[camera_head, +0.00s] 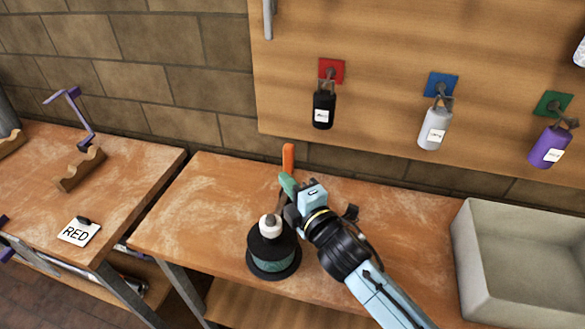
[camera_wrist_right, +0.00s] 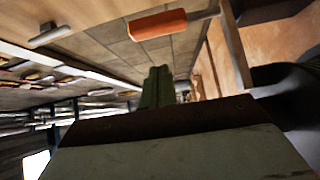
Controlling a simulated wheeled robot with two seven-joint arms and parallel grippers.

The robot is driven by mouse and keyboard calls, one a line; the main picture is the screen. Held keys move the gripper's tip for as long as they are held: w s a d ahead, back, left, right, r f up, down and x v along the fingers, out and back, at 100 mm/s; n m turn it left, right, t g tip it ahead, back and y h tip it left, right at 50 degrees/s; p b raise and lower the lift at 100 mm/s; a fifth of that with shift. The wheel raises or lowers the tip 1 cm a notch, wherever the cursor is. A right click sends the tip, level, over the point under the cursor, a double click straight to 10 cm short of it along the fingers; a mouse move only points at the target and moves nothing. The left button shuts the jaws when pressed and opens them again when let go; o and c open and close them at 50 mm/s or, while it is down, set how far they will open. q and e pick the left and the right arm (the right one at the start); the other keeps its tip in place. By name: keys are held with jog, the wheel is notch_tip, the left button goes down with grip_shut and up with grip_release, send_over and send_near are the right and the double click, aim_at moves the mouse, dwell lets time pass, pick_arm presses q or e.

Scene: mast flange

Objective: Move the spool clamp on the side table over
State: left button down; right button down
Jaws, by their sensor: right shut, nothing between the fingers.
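A clamp-like tool with an orange handle (camera_head: 288,157) stands upright behind the black spool (camera_head: 273,262) on the right-hand table (camera_head: 205,200). Its lower part is mostly hidden by my right gripper. The spool carries teal windings and a pale knob on top. My right gripper (camera_head: 287,184) is shut and empty, its green fingertips just in front of the orange handle. In the right wrist view the shut green fingers (camera_wrist_right: 157,85) point toward the background, with the orange handle (camera_wrist_right: 157,25) and its metal shaft beyond them, apart from the fingers. My left gripper is not in view.
A grey bin (camera_head: 465,265) stands at the table's right end. Black, grey and purple padlock-like tags hang on the wooden board (camera_head: 380,60) behind.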

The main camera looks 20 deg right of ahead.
aim_at(286, 158)
jog(key=w+d, duration=0.2)
jog(key=w, duration=0.1)
jog(key=shift+w, duration=0.15)
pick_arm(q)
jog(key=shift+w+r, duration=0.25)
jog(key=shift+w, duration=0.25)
pick_arm(e)
jog(key=shift+w+d, duration=0.1)
jog(key=shift+w, duration=0.15)
pick_arm(q)
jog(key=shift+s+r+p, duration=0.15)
jog(key=shift+p, duration=0.15)
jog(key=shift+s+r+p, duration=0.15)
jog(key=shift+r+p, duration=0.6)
pick_arm(e)
jog(key=shift+w+d+r, duration=0.15)
jog(key=shift+d+r, duration=0.05)
jog(key=shift+r, duration=0.05)
